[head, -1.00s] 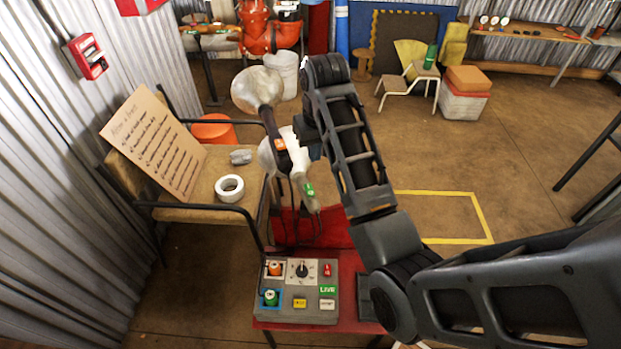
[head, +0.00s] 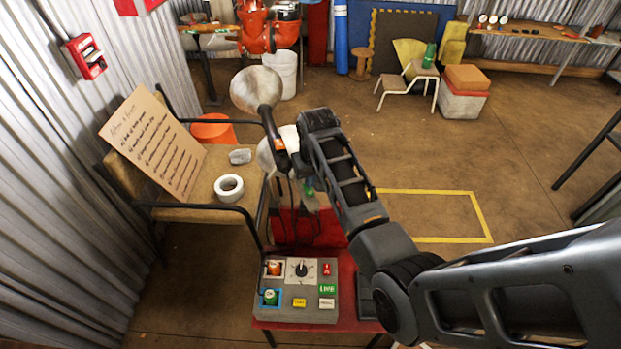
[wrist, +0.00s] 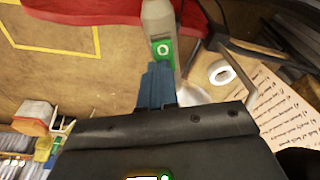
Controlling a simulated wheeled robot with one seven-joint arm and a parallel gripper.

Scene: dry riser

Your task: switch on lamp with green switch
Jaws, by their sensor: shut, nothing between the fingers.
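The lamp with the green switch has a pale head (head: 268,155) in the head view, partly hidden behind the other lamp and my arm. Its green switch (head: 308,190) shows just below my wrist. In the wrist view the green switch (wrist: 163,49), with a white ring mark, sits on the lamp's pale grey stem (wrist: 158,17). My gripper (wrist: 158,68) has its blue fingers shut and empty, with the tips at the lower edge of the switch. I cannot tell whether they touch it. The lamp shows no clear glow.
A second lamp (head: 257,90) with an orange switch (head: 279,146) stands close on the left. A control box (head: 285,312) with a dial and buttons sits on a red stand. A bench with a tape roll (head: 229,187) and a sign board (head: 155,145) is at left.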

